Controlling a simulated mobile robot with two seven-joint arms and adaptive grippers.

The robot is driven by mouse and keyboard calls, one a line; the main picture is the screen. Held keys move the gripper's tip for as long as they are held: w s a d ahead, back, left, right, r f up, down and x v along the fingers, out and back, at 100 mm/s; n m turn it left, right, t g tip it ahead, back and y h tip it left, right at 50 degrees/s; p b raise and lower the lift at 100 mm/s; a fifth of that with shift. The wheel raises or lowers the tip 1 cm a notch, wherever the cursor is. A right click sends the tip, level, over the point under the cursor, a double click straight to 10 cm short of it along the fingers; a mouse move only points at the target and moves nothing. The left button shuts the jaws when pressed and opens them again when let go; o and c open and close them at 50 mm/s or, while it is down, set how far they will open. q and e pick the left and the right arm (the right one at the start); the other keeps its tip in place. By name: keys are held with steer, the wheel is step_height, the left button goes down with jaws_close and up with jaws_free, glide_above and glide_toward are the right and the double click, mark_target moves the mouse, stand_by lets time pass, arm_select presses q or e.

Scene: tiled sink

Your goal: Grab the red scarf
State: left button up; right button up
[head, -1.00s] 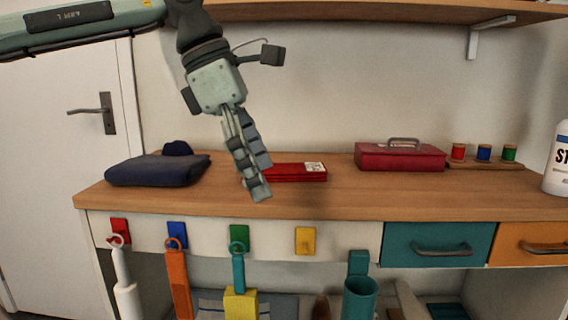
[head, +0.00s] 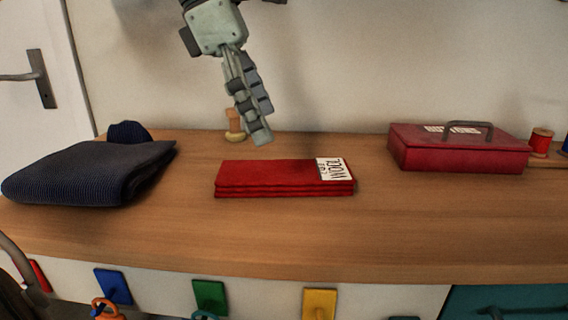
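The red scarf (head: 265,178) lies folded flat in a neat stack on the middle of the wooden counter, with a white printed label on its right end. My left gripper (head: 259,137) hangs in the air above and behind the scarf, fingers pointing down. It appears apart from the scarf and holds nothing that I can see. Its fingers are seen nearly edge-on and overlap, so the gap between them cannot be judged. My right gripper is not in view.
A folded navy cloth (head: 85,172) lies at the left of the wooden counter (head: 300,235). A wooden spool-like piece (head: 235,126) stands behind the scarf. A red metal box (head: 455,152) with a handle and a red spool (head: 541,142) are at the right. The counter before the scarf is clear.

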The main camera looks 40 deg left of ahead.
mark_target(285, 169)
arm_select(q)
steer(key=x, duration=0.7)
steer(key=shift+a+f, duration=0.1)
steer(key=shift+f, duration=0.25)
steer(key=shift+c, duration=0.4)
steer(key=shift+w, duration=0.1)
steer(key=c, duration=1.2)
